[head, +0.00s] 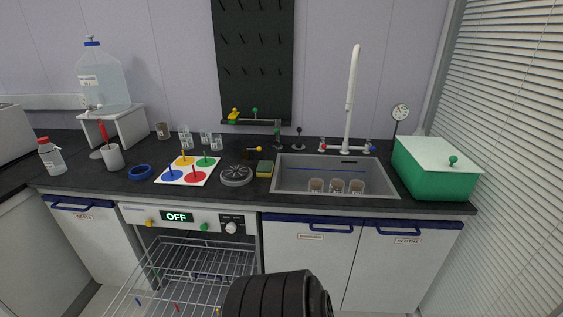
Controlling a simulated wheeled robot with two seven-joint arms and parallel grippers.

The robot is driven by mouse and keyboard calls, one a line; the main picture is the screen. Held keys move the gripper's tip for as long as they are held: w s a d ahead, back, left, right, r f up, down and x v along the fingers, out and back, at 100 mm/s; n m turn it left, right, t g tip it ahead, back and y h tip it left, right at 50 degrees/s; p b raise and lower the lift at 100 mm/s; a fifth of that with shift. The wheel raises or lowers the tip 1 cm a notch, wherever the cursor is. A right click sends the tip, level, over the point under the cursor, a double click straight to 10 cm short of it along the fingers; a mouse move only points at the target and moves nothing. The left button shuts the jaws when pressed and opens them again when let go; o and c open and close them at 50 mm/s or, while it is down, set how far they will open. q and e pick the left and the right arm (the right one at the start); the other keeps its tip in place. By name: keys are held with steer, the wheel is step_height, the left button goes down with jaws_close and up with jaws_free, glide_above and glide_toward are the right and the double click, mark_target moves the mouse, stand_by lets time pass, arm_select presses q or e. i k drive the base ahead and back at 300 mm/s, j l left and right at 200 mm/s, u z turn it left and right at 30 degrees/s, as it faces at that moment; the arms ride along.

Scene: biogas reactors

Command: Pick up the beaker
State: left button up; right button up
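Several glass beakers are in view, and I cannot tell which one is meant. Neither of my grippers shows in the head view. A black ribbed part at the bottom middle seems to be mine.
The sink (385,181) has a tall white faucet (351,95) behind it. A green box (435,172) stands right of it. A dishwasher with its wire rack (185,270) pulled out is below the counter. A coloured-disc board (189,170) and black round piece (236,176) occupy the middle counter.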

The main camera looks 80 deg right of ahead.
mark_target(337, 185)
steer(key=k+z, duration=0.1)
steer(key=z, duration=0.75)
steer(key=k+l+z, duration=0.1)
steer(key=z, duration=0.35)
steer(key=k+l+z, duration=0.1)
steer(key=z, duration=0.35)
steer(key=l+z, duration=0.1)
steer(key=z, duration=1.15)
